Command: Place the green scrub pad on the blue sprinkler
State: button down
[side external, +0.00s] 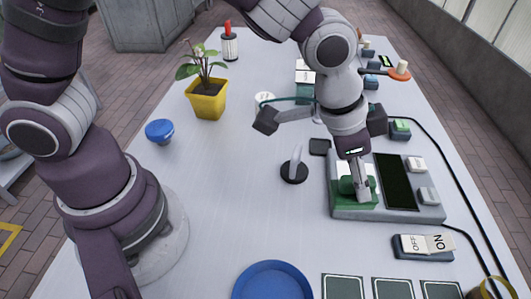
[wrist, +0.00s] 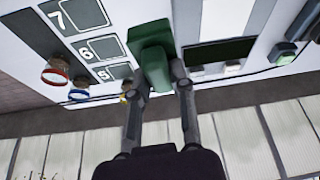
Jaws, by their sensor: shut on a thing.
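The green scrub pad (side external: 347,187) is at the left end of a grey panel, under my gripper (side external: 362,190). In the wrist view, the pad (wrist: 152,40) shows as a green block with a raised grip between the fingertips of my gripper (wrist: 159,74). My gripper is shut on the pad's grip. I cannot tell whether the pad still touches the panel. A small round blue object (side external: 160,130), which looks like the blue sprinkler, stands on the table at the left, well apart from my gripper.
The grey panel (side external: 390,213) has a dark screen and white buttons. A black-based upright stand (side external: 294,172) is left of it. A yellow plant pot (side external: 207,102) stands behind the blue object. A blue plate (side external: 272,282) lies at the front. The table's left middle is clear.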

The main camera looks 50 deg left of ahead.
jog(key=w+a+n+y, duration=0.1)
jog(key=a+n, duration=0.2)
jog(key=a, duration=0.1)
jog(key=w+a+n+y, duration=0.1)
jog(key=a+n, duration=0.2)
jog(key=a, duration=0.2)
jog(key=w+a+n+t+y, duration=0.1)
jog(key=a+n, duration=0.2)
jog(key=a, duration=0.1)
jog(key=shift+w+a+r, duration=0.2)
jog(key=shift+w+a, duration=0.1)
jog(key=shift+a, duration=0.1)
jog(key=s+a+r+n+g+y, duration=0.1)
jog(key=s+a+n+g+y, duration=0.2)
jog(key=a+n, duration=0.8)
jog(key=n+g, duration=0.5)
jog(key=n, duration=1)
send_over(149, 124)
jog(key=w+d, duration=0.2)
jog(key=f, duration=0.5)
jog(key=shift+s+a+f, duration=0.25)
jog(key=shift+f, duration=0.1)
jog(key=c, duration=1.4)
grip_release()
jog(key=shift+f, duration=0.15)
jog(key=shift+c, duration=0.2)
jog(key=o, duration=0.5)
jog(key=shift+c, duration=0.2)
